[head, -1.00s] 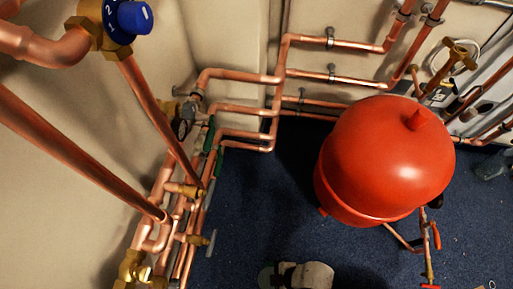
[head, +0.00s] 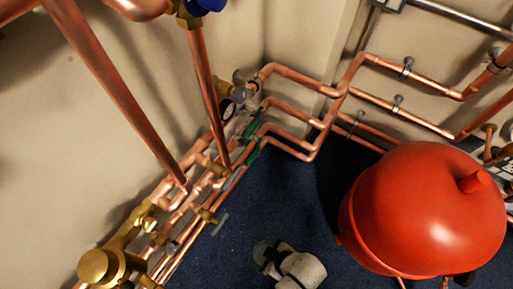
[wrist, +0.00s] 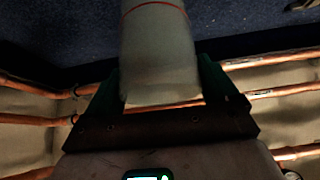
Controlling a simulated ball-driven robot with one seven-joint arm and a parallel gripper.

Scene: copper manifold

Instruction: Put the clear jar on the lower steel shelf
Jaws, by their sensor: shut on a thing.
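In the wrist view my gripper (wrist: 162,88) has its two dark green fingers on either side of a pale, see-through cylinder with a thin red line around it, which looks like the clear jar (wrist: 160,50). The gripper is shut on it. The jar's far end is cut off by the top of the picture. No steel shelf is in view.
A large red tank (head: 425,210) stands at the right on the dark blue floor (head: 235,255). Copper pipes (head: 290,110) run along both walls, with brass valves (head: 105,262) at the lower left. Open floor lies between the left pipes and the tank.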

